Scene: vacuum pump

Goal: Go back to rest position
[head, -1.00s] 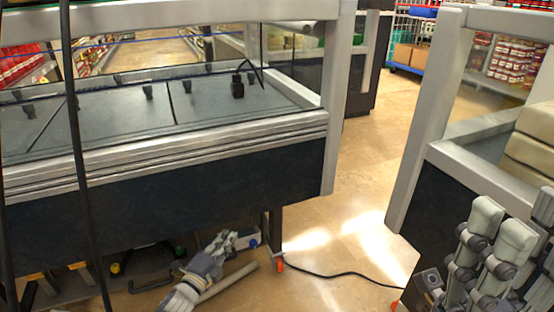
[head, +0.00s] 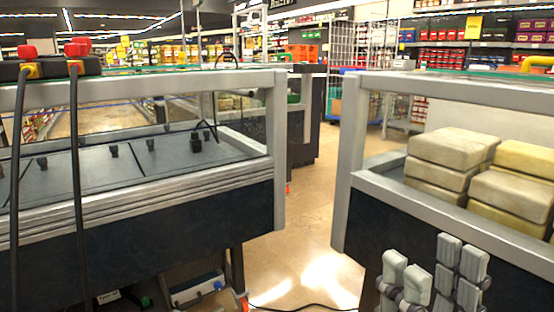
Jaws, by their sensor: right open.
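My right gripper (head: 433,272) shows at the bottom right of the head view, with its grey padded fingers pointing up. Its fingers stand apart, and I see nothing held between them. It is in front of the dark side of the right display case (head: 500,265). My left gripper is not in view. A small grey and white device with a blue part (head: 195,290) sits low under the left display case (head: 150,235), cut off by the bottom edge.
The left case has a glass guard and dark inner panels. Two black cables (head: 76,180) hang in front of it from red-topped plugs (head: 75,52). Stacked beige blocks (head: 445,150) fill the right case. A floor aisle (head: 305,215) lies open between the cases.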

